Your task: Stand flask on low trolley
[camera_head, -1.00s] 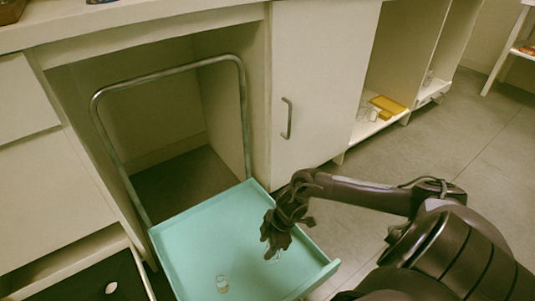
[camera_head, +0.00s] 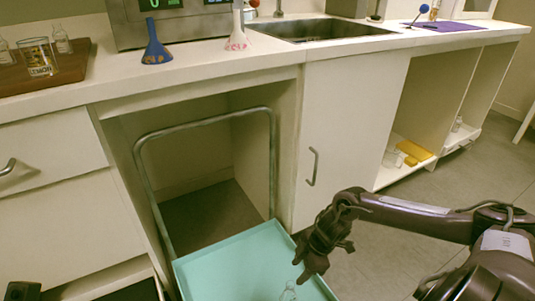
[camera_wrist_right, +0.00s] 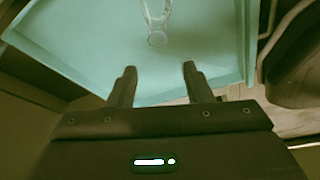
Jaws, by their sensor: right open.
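A small clear glass flask (camera_head: 288,292) stands on the teal deck of the low trolley (camera_head: 225,258), near its right side. The flask also shows at the top of the right wrist view (camera_wrist_right: 157,38), ahead of the fingers and apart from them. My right gripper (camera_head: 308,272) is above the deck beside the flask. In the wrist view its two fingers (camera_wrist_right: 157,75) are spread with nothing between them. The head view cuts off the flask's lower part. My left gripper's fingers do not show.
The trolley's metal handle (camera_head: 205,122) rises in the open bay under the counter (camera_head: 210,68). A blue flask (camera_head: 155,48) and a whitish flask (camera_head: 237,38) stand on the counter. A cupboard door (camera_head: 345,140) is right of the bay. Open floor lies further right.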

